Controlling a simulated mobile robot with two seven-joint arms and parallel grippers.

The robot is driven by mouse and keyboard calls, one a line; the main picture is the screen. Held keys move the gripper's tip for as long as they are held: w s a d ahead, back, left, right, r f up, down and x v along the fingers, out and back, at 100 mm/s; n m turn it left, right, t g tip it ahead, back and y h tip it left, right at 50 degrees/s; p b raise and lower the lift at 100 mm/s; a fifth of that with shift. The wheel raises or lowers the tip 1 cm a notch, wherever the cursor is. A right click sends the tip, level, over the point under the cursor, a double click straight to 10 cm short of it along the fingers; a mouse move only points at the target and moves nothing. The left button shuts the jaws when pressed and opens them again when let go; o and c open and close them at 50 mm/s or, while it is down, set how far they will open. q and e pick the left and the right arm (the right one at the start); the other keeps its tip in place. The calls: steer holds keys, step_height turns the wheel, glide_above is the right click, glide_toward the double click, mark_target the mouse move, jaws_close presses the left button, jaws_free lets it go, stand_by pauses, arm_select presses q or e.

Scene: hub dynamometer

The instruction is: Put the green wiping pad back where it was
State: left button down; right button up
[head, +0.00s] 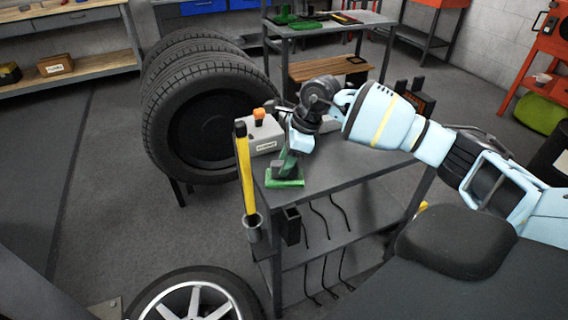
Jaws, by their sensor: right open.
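The green wiping pad (285,181) rests flat on the near left corner of the grey cart's top, its green handle rising from it. My right gripper (295,147) comes in from the right and is just above the pad, at the upper end of the handle. Its jaws are open; the gripper partly hides the handle, and I cannot tell whether the fingers touch it. My left gripper is not in view.
The grey cart (345,172) also carries a grey box with an orange knob (262,135). A yellow stick (245,170) stands in a holder on its left side. Tyres (207,110) stand behind left; a wheel (195,298) lies in front. Another cart (335,27) stands behind.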

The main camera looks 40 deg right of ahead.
steer(key=v, duration=1)
steer(key=shift+r, duration=0.2)
steer(key=shift+s, duration=0.15)
